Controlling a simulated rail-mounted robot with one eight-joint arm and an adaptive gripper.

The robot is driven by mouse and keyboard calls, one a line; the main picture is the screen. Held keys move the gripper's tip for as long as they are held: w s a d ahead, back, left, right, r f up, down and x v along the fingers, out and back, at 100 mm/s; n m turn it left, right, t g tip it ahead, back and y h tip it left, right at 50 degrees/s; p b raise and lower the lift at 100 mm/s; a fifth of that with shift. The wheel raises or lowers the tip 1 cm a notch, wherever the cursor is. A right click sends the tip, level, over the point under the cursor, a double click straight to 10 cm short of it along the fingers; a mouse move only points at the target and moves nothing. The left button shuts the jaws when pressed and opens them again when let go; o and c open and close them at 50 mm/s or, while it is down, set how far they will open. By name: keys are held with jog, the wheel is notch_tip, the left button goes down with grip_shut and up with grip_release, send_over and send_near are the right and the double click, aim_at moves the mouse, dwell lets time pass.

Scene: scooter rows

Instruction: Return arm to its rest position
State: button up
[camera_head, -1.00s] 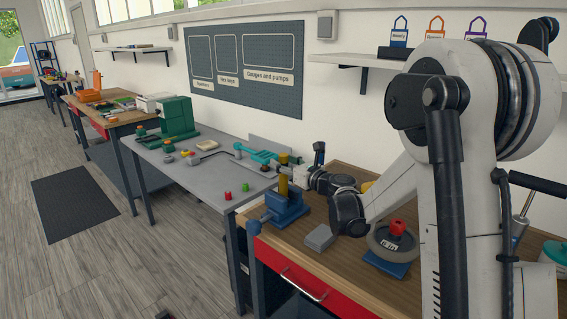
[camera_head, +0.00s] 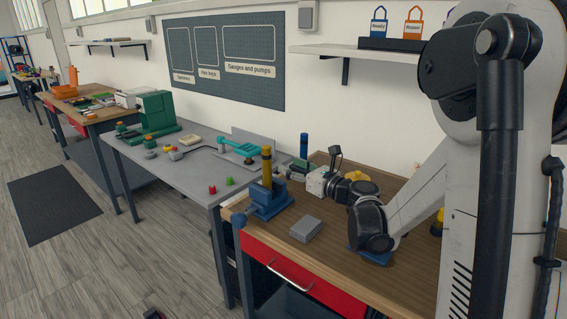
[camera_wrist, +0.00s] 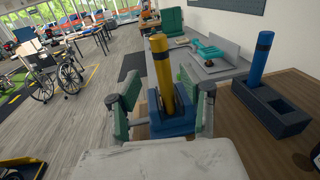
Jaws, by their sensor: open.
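My gripper (camera_wrist: 165,103) is open and empty, its two green-grey fingers spread wide in the wrist view. In the head view my gripper (camera_head: 298,171) is over the wooden bench, just right of a yellow cylinder with a dark band (camera_head: 267,165). That cylinder stands upright in a blue vise (camera_head: 267,203) at the bench's left end. In the wrist view the yellow cylinder (camera_wrist: 162,76) and blue vise (camera_wrist: 173,122) appear between and beyond the fingers. I cannot tell any contact. My forearm hides part of the bench.
A blue cylinder (camera_wrist: 261,60) stands in a dark block (camera_wrist: 270,108) to the right. A grey box (camera_head: 306,229) lies on the bench front. A grey table (camera_head: 190,165) with small parts adjoins on the left. A wall shelf (camera_head: 365,52) is above. Floor on the left is open.

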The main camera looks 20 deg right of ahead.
jog(key=shift+s+d, duration=0.1)
jog(key=shift+s, duration=0.15)
jog(key=s+a+n+g+h, duration=0.1)
jog(key=s+a+n+g, duration=0.2)
jog(key=s+a+n, duration=0.35)
jog(key=s+a+n+g+h, duration=0.1)
jog(key=s+a+n+g, duration=0.2)
jog(key=s+n, duration=0.65)
jog(key=s+d+f+n+g+h, duration=0.1)
jog(key=s+d+n+h, duration=0.1)
jog(key=s+n, duration=0.5)
jog(key=s+d+f+n+g+h, duration=0.2)
jog(key=s+n+h, duration=0.2)
jog(key=s+n, duration=0.3)
jog(key=s, duration=0.5)
jog(key=shift+n, duration=0.3)
